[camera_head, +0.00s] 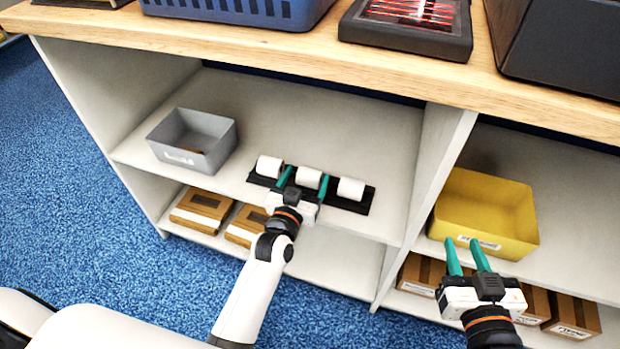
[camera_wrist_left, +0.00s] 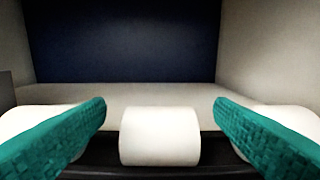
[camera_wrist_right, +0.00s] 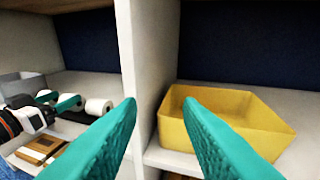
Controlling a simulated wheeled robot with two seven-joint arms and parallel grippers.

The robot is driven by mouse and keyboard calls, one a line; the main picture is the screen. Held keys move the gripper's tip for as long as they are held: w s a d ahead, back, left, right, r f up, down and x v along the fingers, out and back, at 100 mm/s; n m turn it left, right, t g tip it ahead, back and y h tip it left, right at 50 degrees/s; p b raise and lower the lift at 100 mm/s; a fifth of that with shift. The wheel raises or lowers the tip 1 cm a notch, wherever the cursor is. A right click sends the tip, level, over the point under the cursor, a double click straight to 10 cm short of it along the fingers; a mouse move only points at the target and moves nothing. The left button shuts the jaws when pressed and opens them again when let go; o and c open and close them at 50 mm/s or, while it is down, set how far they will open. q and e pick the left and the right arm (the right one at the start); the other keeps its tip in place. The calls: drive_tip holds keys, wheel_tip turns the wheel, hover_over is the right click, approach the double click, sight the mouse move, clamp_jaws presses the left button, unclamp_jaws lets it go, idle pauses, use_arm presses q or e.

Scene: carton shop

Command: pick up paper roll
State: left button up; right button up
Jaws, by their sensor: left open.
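Three white paper rolls lie in a row on a black tray (camera_head: 346,203) on the upper shelf: a left roll (camera_head: 269,166), a middle roll (camera_head: 309,177) and a right roll (camera_head: 351,188). My left gripper (camera_head: 304,180) is open at the tray. In the left wrist view the middle roll (camera_wrist_left: 160,136) lies centred between the spread fingers, with a gap on each side. The outer rolls are partly hidden behind the fingers. My right gripper (camera_head: 467,256) is open and empty in front of the yellow bin (camera_head: 490,215), which also shows in the right wrist view (camera_wrist_right: 240,118).
A grey bin (camera_head: 192,140) stands left of the tray. An upright divider (camera_head: 435,165) separates the two shelf bays. Cardboard boxes (camera_head: 202,208) lie on the lower shelf. A blue crate (camera_head: 240,10) and a dark case (camera_head: 405,28) stand on the wooden top.

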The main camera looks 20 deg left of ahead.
sight(308, 174)
use_arm(q)
drive_tip(key=w+b, duration=0.1)
drive_tip(key=w, duration=0.1)
drive_tip(key=w+f+b, duration=0.1)
drive_tip(key=w, duration=0.1)
drive_tip(key=shift+w, duration=0.2)
drive_tip(key=shift+w+r, duration=0.1)
drive_tip(key=shift+w, duration=0.25)
use_arm(e)
wheel_tip(308, 174, up, 8)
drive_tip(key=a+t+y, duration=0.1)
drive_tip(key=t+y, duration=0.1)
drive_tip(key=t, duration=0.4)
drive_tip(key=shift+s+r, duration=0.2)
drive_tip(key=shift+a, duration=0.1)
use_arm(q)
drive_tip(key=c, duration=1.1)
drive_tip(key=shift+r, duration=0.2)
use_arm(e)
drive_tip(key=shift+w, duration=0.1)
